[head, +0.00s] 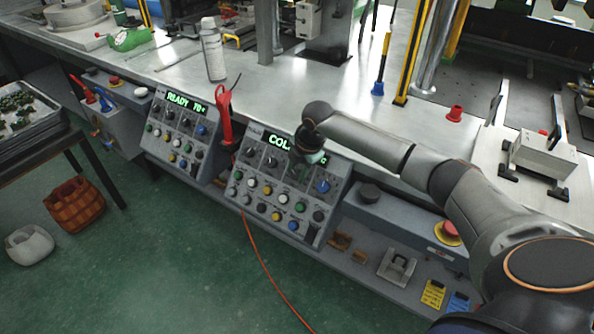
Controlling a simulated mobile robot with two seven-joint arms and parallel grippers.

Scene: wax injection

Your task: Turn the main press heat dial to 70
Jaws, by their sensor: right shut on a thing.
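The right-hand control panel (242,186) has a green display starting "COL", with its later part hidden behind my right gripper. It carries several black dials in an upper row, with coloured buttons below. My right gripper (306,165) is at the panel's upper right, shut on a dial there; that dial and the fingertips are mostly hidden by the gripper body. The left-hand control panel (152,140) has a similar layout, and its green display reads "READY 70". My left gripper is not in view.
A red-handled tool (225,115) hangs between the panels. A spray can (213,50) stands on the metal bench (270,90) behind. A red emergency button (447,231) sits to the right, below my right arm. An orange cable runs down to the open green floor (190,270).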

